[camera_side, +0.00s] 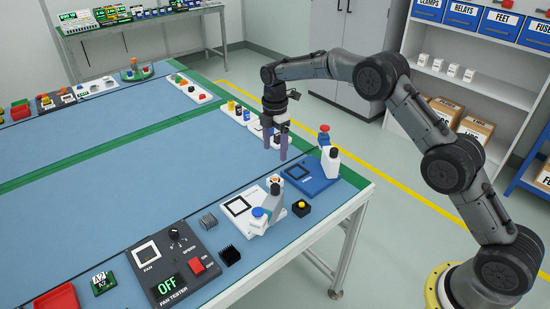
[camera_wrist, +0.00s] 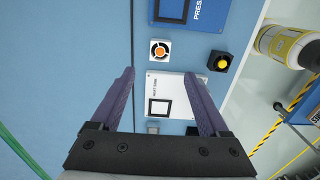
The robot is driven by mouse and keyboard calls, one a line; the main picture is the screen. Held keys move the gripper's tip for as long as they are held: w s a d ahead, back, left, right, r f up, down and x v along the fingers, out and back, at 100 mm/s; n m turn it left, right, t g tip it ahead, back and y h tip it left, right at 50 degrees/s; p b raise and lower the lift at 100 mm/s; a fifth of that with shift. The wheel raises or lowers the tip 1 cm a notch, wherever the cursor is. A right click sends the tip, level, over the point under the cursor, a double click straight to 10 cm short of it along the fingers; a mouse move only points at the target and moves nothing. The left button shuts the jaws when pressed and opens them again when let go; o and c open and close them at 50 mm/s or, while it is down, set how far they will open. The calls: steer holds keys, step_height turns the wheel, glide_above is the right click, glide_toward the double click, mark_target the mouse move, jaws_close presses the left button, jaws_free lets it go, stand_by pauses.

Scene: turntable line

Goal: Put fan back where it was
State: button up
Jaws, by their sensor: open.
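The fan (camera_wrist: 160,50) is a small white square with an orange and dark round centre. It lies on the blue table between the white heat sink plate and the blue press plate. In the side view it shows as a small white and orange piece (camera_side: 274,180), partly hidden by the heat sink station's tower. My gripper (camera_side: 276,153) is open and empty, pointing down above the table. In the wrist view its fingertips (camera_wrist: 159,72) are spread, with the fan just beyond them in the picture. The fan tester (camera_side: 185,268) has a white FAN square (camera_side: 147,252) and its display reads OFF.
The heat sink station (camera_side: 239,211) and blue press station (camera_side: 317,186) stand close by with upright towers. A black box with a yellow button (camera_side: 301,207) is near the edge. Finned blocks (camera_side: 208,221) and a red tray (camera_side: 57,298) lie in front. The table's middle is clear.

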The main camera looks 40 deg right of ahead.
steer(key=s+r+m+t, duration=0.3)
steer(key=s+r+m, duration=0.5)
steer(key=s+r, duration=1)
steer(key=s+m+t, duration=0.2)
steer(key=s+m, duration=0.8)
steer(key=s, duration=1.4)
steer(key=shift+s+d+f+t, duration=0.2)
steer(key=shift+d+f+t, duration=0.1)
steer(key=shift+d+f, duration=0.15)
